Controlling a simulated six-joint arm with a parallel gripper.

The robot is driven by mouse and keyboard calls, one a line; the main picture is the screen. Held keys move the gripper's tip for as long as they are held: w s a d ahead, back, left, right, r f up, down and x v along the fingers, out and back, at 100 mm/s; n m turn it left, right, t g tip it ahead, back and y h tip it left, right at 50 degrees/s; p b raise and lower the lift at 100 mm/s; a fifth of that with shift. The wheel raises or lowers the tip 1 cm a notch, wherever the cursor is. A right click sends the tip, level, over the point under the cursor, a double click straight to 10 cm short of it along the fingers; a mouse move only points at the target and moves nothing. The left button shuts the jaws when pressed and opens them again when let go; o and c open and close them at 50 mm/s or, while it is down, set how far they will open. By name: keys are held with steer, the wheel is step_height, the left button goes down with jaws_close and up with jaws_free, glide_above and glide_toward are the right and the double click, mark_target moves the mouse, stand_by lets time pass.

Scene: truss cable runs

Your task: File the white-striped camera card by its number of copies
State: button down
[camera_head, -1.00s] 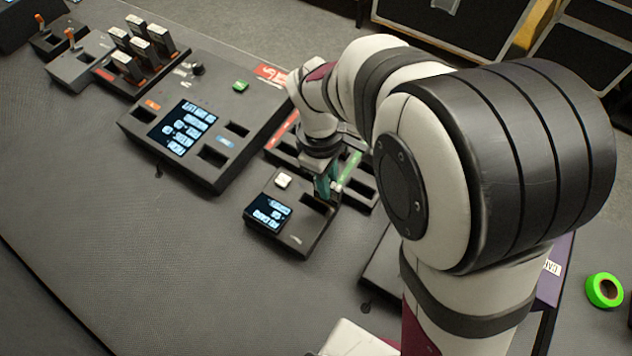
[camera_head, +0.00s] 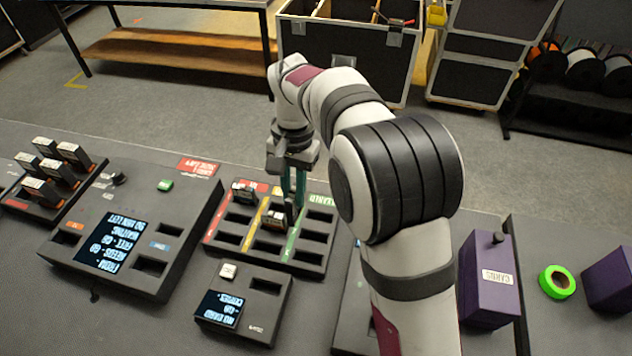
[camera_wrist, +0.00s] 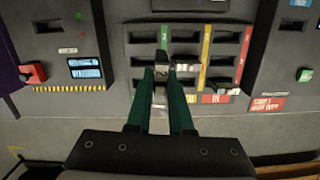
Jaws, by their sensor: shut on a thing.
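My gripper (camera_head: 293,190) has teal fingers and is shut on a dark card (camera_head: 289,213), held upright over the sorting tray (camera_head: 313,258). In the wrist view the held card (camera_wrist: 161,71) shows between the fingertips, its light label uppermost. The tray has black slots and red, yellow and green strips. My gripper is at the slots between the yellow and green strips; I cannot tell whether the card's lower end is inside a slot. Two other cards stand in the tray, one near the red strip (camera_head: 243,192) and one near the yellow strip (camera_head: 275,218).
A small reader (camera_head: 265,312) in front of the tray displays "NO CARD"; its slot is empty. A larger console (camera_head: 183,225) with a screen stands left. Several cards stand in a rack (camera_head: 52,178) at far left. A purple box (camera_head: 487,290) and green tape (camera_head: 557,282) lie right.

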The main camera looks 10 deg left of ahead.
steer(key=w+a+f+m+t+y, duration=0.15)
steer(key=w+a+m, duration=0.5)
steer(key=m, duration=1.05)
step_height(320, 180, down, 7)
steer(key=shift+w+d+r, duration=0.15)
steer(key=shift+d+r, duration=0.05)
steer(key=shift+d, duration=0.1)
steer(key=shift+f, duration=1.7)
stand_by(1.4)
steer(key=shift+c, duration=2.1)
jaws_free()
steer(key=shift+r, duration=0.1)
step_height(320, 180, up, 7)
steer(key=shift+r, duration=0.2)
